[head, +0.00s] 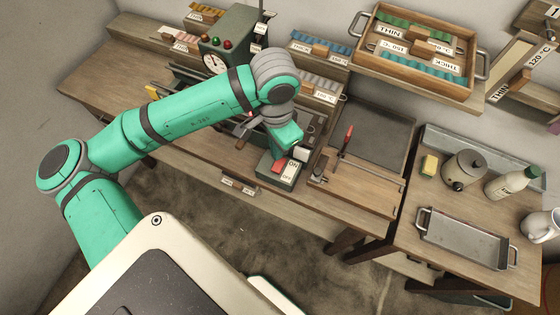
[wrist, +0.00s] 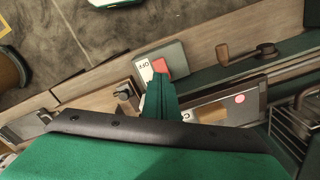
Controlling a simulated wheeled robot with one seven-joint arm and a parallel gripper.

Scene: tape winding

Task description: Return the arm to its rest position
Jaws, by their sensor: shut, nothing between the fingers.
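My green arm reaches from the lower left over the workbench in the head view. My gripper (wrist: 158,82) is shut and empty; its dark green fingers show in the wrist view beside the switch box. In the head view the gripper (head: 284,150) is seen from above, and its tips are hard to make out. The switch box (head: 289,175) has a red button and a white plate marked ON and OFF. It also shows in the wrist view (wrist: 176,57), partly behind the fingers. I cannot tell whether the fingers touch it.
A winding machine with a dial (head: 214,64) stands behind my arm. A wooden tray (head: 365,65) with labelled strips sits at the back right. A side table holds a metal tray (head: 463,237), a pot (head: 463,171) and a bottle (head: 513,182). The floor in front is clear.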

